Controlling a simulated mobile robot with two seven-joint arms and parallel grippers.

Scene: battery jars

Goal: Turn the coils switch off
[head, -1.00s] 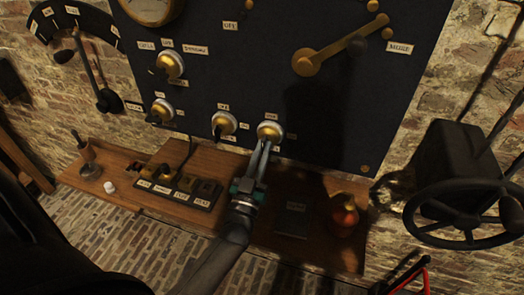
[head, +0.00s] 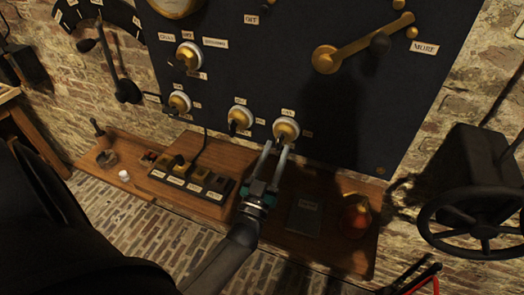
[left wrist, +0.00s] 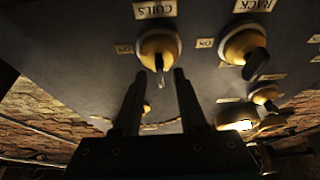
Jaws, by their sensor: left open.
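The coils switch (head: 286,128) is a brass knob on a white round base, low on the dark panel. In the left wrist view the coils switch (left wrist: 158,48) shows beside its upside-down COILS label (left wrist: 155,9), with an ON label (left wrist: 125,50) to its left. Its small lever (left wrist: 161,78) points down in that view. My left gripper (head: 275,147) is at the knob's lower side. In the left wrist view the jaws of my left gripper (left wrist: 160,78) are apart, with the lever tip between them. I cannot tell whether they touch it. My right gripper is out of view.
More brass switches (head: 240,116) sit to the left on the panel. A wooden shelf (head: 335,255) below holds a row of labelled keys (head: 190,180), a dark book (head: 305,217) and a red round object (head: 355,218). A black handwheel (head: 480,228) stands at right.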

